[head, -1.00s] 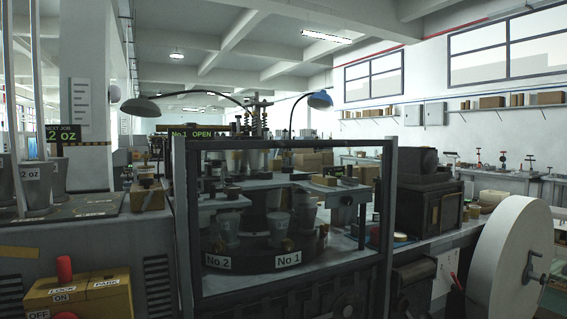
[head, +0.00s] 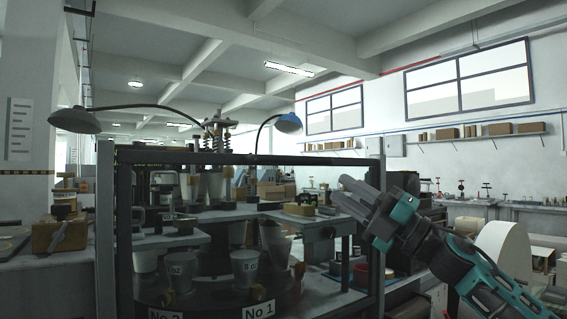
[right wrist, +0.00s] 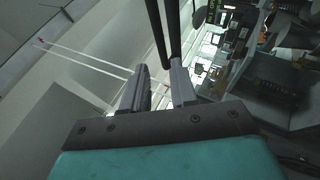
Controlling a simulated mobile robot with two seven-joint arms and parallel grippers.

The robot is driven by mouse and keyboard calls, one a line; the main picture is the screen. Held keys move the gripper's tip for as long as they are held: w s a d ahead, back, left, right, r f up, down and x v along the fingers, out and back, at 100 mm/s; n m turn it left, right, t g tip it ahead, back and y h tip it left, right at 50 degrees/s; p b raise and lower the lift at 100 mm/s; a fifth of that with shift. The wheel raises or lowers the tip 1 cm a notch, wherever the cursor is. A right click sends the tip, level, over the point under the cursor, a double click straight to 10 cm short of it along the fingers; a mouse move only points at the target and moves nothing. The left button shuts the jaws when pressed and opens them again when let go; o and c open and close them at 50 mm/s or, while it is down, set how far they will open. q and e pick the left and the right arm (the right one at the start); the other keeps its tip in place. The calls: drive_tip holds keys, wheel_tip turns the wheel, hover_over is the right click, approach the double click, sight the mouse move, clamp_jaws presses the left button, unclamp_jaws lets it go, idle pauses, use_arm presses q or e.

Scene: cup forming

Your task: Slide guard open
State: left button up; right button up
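The guard (head: 250,159) is a dark rectangular frame standing across the front of the cup machine, with cups and tooling visible through it. Its left upright (head: 124,235) is at the left and its right upright is near my right gripper. My right gripper (head: 350,198) is in front of the guard's right side, fingers pointing left and up. In the right wrist view, its fingers (right wrist: 160,80) are apart, with dark bars (right wrist: 165,30) showing beyond the tips. I cannot tell whether they touch. My left gripper is out of view.
Inside the machine, several cups (head: 245,268) stand behind the No 1 label (head: 258,310). A large white roll (head: 503,247) stands at the right behind my arm.

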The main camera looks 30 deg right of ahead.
sight(299, 162)
drive_tip(key=p+x, duration=0.5)
drive_tip(key=x, duration=0.5)
drive_tip(key=shift+w+a+r, duration=0.15)
drive_tip(key=shift+r, duration=0.1)
drive_tip(key=shift+w+a+r+p, duration=0.2)
drive_tip(key=shift+w+a+p, duration=0.1)
drive_tip(key=shift+w+p, duration=0.2)
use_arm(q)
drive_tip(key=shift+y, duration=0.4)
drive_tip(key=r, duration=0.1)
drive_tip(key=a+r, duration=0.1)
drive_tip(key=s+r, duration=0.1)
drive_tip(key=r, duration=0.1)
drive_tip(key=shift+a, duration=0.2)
use_arm(e)
drive_tip(key=shift+w, duration=0.15)
drive_tip(key=shift+c, duration=0.2)
clamp_jaws()
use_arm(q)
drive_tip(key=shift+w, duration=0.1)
